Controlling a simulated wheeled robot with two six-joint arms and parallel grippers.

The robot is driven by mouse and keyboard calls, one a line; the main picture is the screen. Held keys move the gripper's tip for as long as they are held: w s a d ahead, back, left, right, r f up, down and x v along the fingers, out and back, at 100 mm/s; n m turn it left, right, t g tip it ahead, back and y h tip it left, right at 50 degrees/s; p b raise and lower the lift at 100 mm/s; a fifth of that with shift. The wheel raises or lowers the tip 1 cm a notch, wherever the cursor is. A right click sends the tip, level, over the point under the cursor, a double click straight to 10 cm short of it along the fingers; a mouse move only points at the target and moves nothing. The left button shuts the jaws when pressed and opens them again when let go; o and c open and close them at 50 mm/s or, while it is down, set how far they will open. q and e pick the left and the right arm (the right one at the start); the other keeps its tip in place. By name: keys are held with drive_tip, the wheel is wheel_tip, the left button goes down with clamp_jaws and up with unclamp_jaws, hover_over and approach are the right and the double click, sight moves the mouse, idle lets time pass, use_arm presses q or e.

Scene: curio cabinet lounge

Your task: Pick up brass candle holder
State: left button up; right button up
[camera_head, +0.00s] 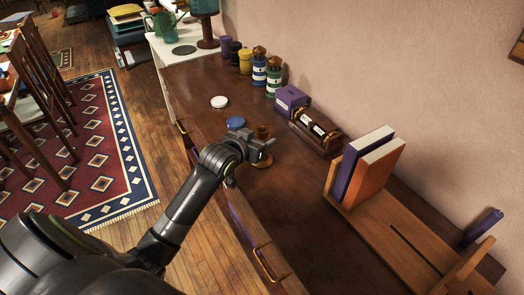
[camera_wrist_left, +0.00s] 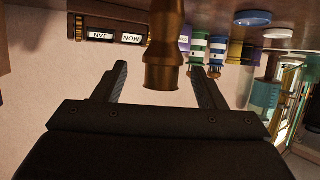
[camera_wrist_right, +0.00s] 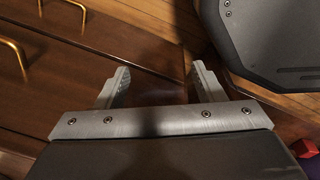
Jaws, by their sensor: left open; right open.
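The brass candle holder (camera_head: 263,131) stands upright on the dark wooden cabinet top. My left gripper (camera_head: 266,145) is at its stem and hides part of it. In the left wrist view, which looks upside down, the candle holder (camera_wrist_left: 164,55) shows between the two open fingers of my left gripper (camera_wrist_left: 162,80), with a gap on each side. My right gripper (camera_wrist_right: 155,82) is open and empty in front of the cabinet's drawer fronts. It does not show in the head view.
Behind the holder are a blue lid (camera_head: 235,123), a white lid (camera_head: 219,102), a purple box (camera_head: 291,99) and striped jars (camera_head: 259,72). A wooden calendar (camera_head: 316,133) stands by the wall. A book rack (camera_head: 400,240) with two books is at right. Cabinet top near the front is clear.

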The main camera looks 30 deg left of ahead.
use_arm(q)
drive_tip(key=shift+x, duration=2.75)
drive_tip(key=shift+a, duration=0.2)
clamp_jaws()
